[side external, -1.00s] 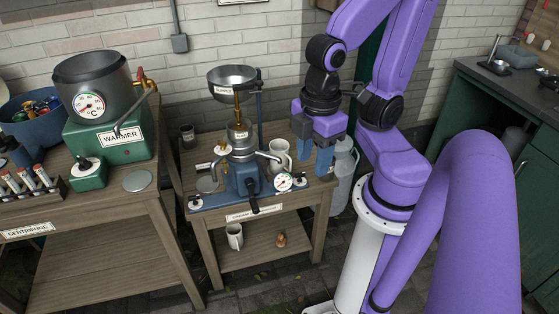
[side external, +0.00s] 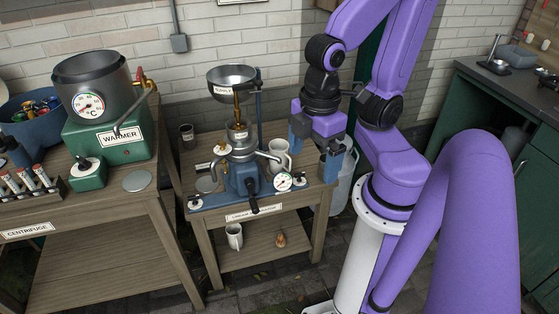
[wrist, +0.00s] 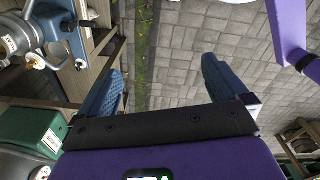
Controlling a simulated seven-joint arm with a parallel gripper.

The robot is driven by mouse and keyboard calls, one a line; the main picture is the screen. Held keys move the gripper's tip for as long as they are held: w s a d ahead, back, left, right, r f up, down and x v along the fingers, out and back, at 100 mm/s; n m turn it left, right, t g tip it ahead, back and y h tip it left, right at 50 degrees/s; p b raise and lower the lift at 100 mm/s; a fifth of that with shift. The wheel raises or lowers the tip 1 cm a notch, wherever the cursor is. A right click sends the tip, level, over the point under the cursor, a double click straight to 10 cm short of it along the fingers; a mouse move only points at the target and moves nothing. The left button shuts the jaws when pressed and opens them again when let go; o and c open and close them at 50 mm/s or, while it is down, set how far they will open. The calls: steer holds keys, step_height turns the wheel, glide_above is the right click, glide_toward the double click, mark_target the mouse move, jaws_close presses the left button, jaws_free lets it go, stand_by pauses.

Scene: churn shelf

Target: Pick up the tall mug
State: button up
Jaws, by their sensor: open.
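A white mug (side external: 234,236) stands on the lower shelf of the middle bench. Another white mug (side external: 279,154) stands on the bench top behind the separator machine, partly hidden. A small dark mug (side external: 187,134) stands at the back left of the bench top. I cannot tell for certain which one is the tall mug. My gripper (side external: 316,157) points down by the right end of the bench top. It is open and empty. In the wrist view my gripper (wrist: 162,78) shows its two blue fingers wide apart with only paving between them.
The separator (side external: 243,174), with its metal bowl (side external: 232,78), fills most of the bench top. A small brown item (side external: 280,240) sits on the lower shelf. A grey milk can (side external: 343,178) stands right of the bench. The green warmer (side external: 108,142) is on the left table.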

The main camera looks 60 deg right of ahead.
steer(key=w+f+m+y, duration=0.1)
steer(key=w+f+m, duration=0.1)
steer(key=w+m, duration=0.3)
steer(key=w+f+m, duration=0.2)
steer(key=w+f, duration=0.1)
steer(key=w, duration=0.5)
steer(key=m+t+h, duration=0.3)
steer(key=m+h, duration=0.2)
steer(key=m, duration=1)
glide_above(279, 146)
steer(key=s+a, duration=0.3)
steer(key=a, duration=0.1)
step_height(279, 146, down, 22)
steer(key=shift+a+f+x, duration=0.1)
steer(key=shift+a+x, duration=0.15)
steer(key=shift+x, duration=1.15)
steer(key=shift+a+f+x, duration=0.1)
steer(key=shift+a+x, duration=0.1)
steer(key=shift+x, duration=1.25)
steer(key=shift+s, duration=0.15)
